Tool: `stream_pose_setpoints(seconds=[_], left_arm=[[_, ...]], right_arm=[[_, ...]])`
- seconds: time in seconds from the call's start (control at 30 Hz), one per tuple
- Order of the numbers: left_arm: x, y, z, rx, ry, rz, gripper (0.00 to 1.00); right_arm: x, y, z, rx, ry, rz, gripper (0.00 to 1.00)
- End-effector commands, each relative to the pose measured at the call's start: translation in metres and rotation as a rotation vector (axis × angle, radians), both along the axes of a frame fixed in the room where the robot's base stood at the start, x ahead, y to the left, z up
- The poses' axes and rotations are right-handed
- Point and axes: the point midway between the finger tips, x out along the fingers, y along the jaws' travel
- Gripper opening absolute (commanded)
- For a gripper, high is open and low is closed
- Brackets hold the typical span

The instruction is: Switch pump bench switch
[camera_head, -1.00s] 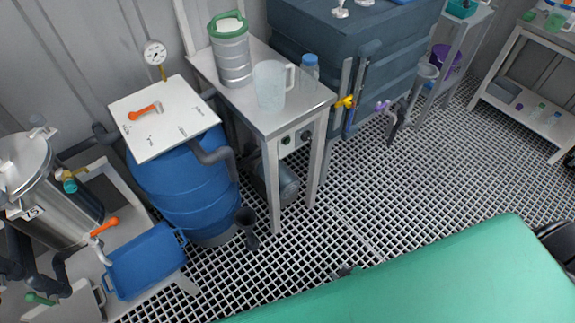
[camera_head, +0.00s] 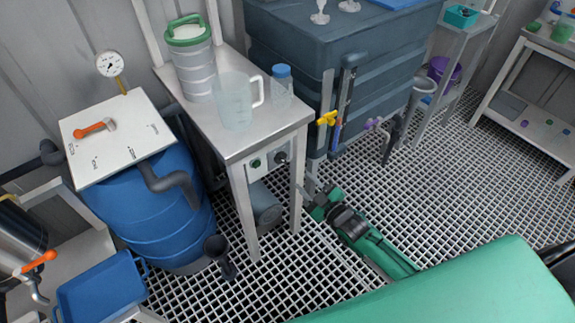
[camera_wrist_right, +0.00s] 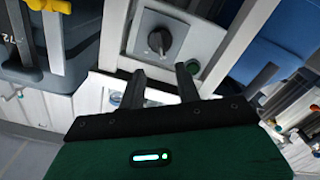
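The pump bench switch is a dark rotary knob (camera_head: 281,157) on a light panel under the front edge of the bench (camera_head: 268,131). In the right wrist view, the knob (camera_wrist_right: 158,41) sits on a square plate ahead of the fingers, its grip near upright. A green round button (camera_head: 256,163) is beside it; it also shows in the wrist view (camera_wrist_right: 192,67), partly behind a finger. My right gripper (camera_head: 308,196) is below and right of the knob. In the wrist view, its two dark fingers (camera_wrist_right: 160,73) are apart with nothing between them. My left gripper is not in view.
A clear jug (camera_head: 236,102), a blue-capped bottle (camera_head: 281,88) and a green-lidded vessel (camera_head: 194,68) stand on the bench. A blue barrel (camera_head: 155,215) is to its left. A dark tank (camera_head: 345,35) with a yellow valve (camera_head: 327,118) is to its right. The grated floor (camera_head: 440,170) is mostly clear.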

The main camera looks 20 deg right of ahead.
Motion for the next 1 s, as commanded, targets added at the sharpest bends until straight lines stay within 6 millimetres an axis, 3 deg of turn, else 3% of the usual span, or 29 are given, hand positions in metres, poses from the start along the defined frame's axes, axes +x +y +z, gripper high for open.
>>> stream_pose_setpoints(seconds=[0.3,0.5,1.0], left_arm=[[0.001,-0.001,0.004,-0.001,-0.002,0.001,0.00],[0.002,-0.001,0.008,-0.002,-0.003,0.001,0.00],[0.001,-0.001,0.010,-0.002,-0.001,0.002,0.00]], right_arm=[[0.055,0.020,0.000,0.001,-0.001,0.000,0.34],[0.079,0.029,-0.001,0.001,0.001,0.000,0.34],[0.091,0.033,-0.001,0.000,0.002,0.000,0.32]])
